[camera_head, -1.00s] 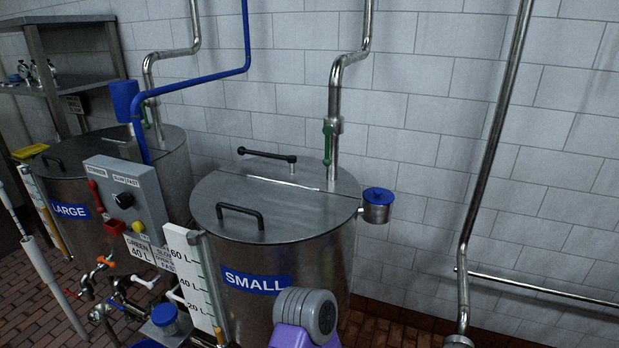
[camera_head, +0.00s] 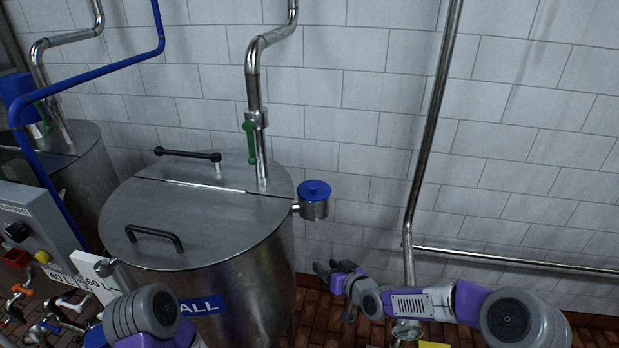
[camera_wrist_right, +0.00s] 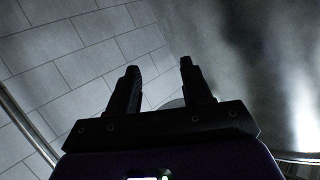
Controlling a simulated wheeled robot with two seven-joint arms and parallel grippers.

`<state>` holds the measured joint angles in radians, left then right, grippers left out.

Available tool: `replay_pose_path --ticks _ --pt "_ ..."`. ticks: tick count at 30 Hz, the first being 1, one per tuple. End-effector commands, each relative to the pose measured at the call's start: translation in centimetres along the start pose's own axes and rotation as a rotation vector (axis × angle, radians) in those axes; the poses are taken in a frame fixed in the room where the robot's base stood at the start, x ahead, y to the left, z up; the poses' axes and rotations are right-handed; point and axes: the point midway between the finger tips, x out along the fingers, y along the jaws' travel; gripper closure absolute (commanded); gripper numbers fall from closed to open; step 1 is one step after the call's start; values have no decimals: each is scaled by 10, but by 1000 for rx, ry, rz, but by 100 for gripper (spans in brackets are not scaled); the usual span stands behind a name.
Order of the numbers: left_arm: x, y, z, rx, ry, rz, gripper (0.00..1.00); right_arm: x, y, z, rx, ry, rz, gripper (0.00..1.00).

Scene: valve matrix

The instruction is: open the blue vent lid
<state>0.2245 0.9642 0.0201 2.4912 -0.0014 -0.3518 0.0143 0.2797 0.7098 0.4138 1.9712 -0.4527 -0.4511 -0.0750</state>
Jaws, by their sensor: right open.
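The blue vent lid (camera_head: 314,189) is a flat blue disc with a small raised middle. It sits shut on a small metal cup (camera_head: 314,210) fixed to the right side of the tank marked SMALL. My right gripper (camera_head: 327,268) is open and empty, below and slightly right of the cup, apart from it. In the right wrist view its two dark fingers (camera_wrist_right: 158,68) stand apart, with wall tiles and a blurred metal surface beyond. The blue lid cannot be made out there. My left gripper is out of view; only a piece of that arm shows at the bottom left.
The steel tank (camera_head: 250,275) has a black lid handle (camera_head: 155,236) and a black lever (camera_head: 188,154) on top. A green-handled valve (camera_head: 250,142) is on the pipe behind. A vertical pipe (camera_head: 430,130) stands right of the vent. Open space lies between cup and pipe.

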Motion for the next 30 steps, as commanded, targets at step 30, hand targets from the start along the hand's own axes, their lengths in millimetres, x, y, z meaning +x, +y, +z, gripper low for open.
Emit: replay_pose_path --ticks 30 --pt "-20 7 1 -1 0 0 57 35 -40 -224 -292 378 -38 51"
